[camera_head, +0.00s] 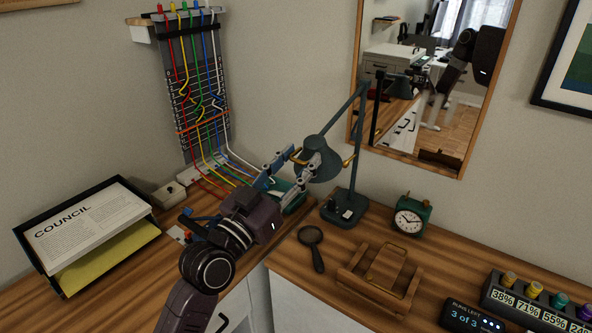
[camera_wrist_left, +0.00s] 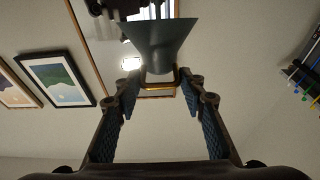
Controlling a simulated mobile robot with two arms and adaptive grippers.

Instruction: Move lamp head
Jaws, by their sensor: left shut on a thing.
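The desk lamp has a dark teal cone-shaped head (camera_head: 318,160) hanging from a jointed arm (camera_head: 346,115) on a square base (camera_head: 343,209). Brass handles show at the sides of the head. My left gripper (camera_head: 303,163) reaches in from the left, and its fingers are at the lamp head. In the left wrist view the lamp head (camera_wrist_left: 160,42) is straight ahead, and a brass handle (camera_wrist_left: 160,87) lies between the fingertips of the gripper (camera_wrist_left: 160,92). The gripper is shut on the lamp head at this handle. My right gripper is not seen.
A magnifying glass (camera_head: 311,238), a wooden stand (camera_head: 382,281) and a green alarm clock (camera_head: 411,217) are on the desk near the lamp base. A mirror (camera_head: 358,121) hangs behind the lamp. A paper tray (camera_head: 40,258) and a cable board (camera_head: 196,95) are left.

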